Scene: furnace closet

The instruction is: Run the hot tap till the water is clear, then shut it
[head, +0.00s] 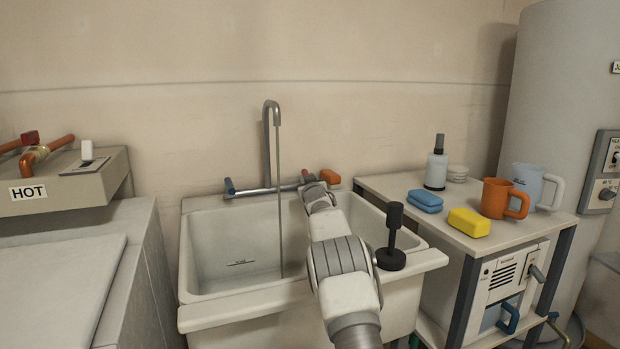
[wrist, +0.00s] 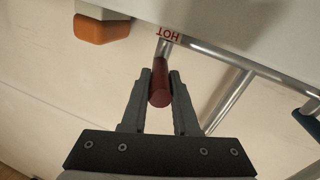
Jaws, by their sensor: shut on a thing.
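The sink (head: 235,245) is a white basin against the wall. A tall grey spout (head: 267,140) rises behind it, and a thin greyish-brown water stream (head: 280,200) falls from it into the basin. The tap bar has a blue handle (head: 229,186) at left and a red handle (head: 305,175) at right. In the head view my arm hides most of the gripper.
An orange block (head: 330,176) sits near the red handle. A black plunger (head: 391,240) stands on the sink's right rim. The right-hand table (head: 450,235) holds a bottle, blue and yellow sponges, an orange mug and a blue jug. A HOT-labelled box (head: 60,190) is at left.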

